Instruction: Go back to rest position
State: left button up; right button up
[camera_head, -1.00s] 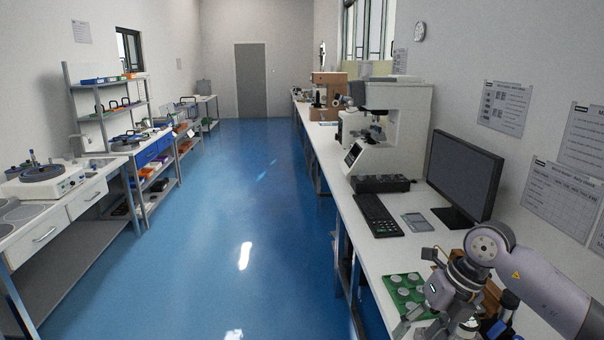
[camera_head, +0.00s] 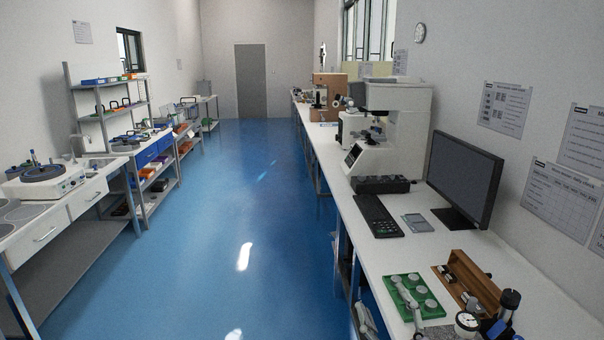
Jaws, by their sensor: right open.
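My right gripper (camera_head: 381,298) shows only in part at the bottom edge of the head view. Its two grey fingers stand apart, one in front of the bench's edge and one overlapping the green tray. Nothing shows between them. The rest of my right arm is out of the picture. My left gripper is not in view. The green tray (camera_head: 432,307) on the right bench holds several round grey samples. A brown wooden box (camera_head: 478,283) lies open to its right.
The white bench (camera_head: 385,250) runs along the right wall with a monitor (camera_head: 464,174), a keyboard (camera_head: 379,215) and a white tester (camera_head: 395,118). A dial gauge (camera_head: 467,322) stands near the front. The blue floor (camera_head: 220,220) is clear between the benches.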

jog(key=s+d+f+m+g+h, duration=0.25)
jog(key=s+f+g, duration=0.2)
jog(key=f, duration=0.35)
jog(key=s+d+f+m+g+h, duration=0.25)
jog(key=s+d+f+m, duration=0.2)
jog(key=f, duration=0.35)
jog(key=s+a+f+g+y, duration=0.1)
jog(key=s+f+g, duration=0.4)
jog(key=s, duration=0.5)
jog(key=s+a+f+g, duration=0.1)
jog(key=s+f+g, duration=0.35)
jog(key=s, duration=0.45)
notch_tip(320, 180, down, 25)
jog(key=s+d+f+g, duration=0.2)
jog(key=s+d+f, duration=0.1)
jog(key=s+f, duration=1.4)
jog(key=shift+s+d+f, duration=0.2)
jog(key=shift+s+f, duration=0.15)
jog(key=shift+f, duration=0.05)
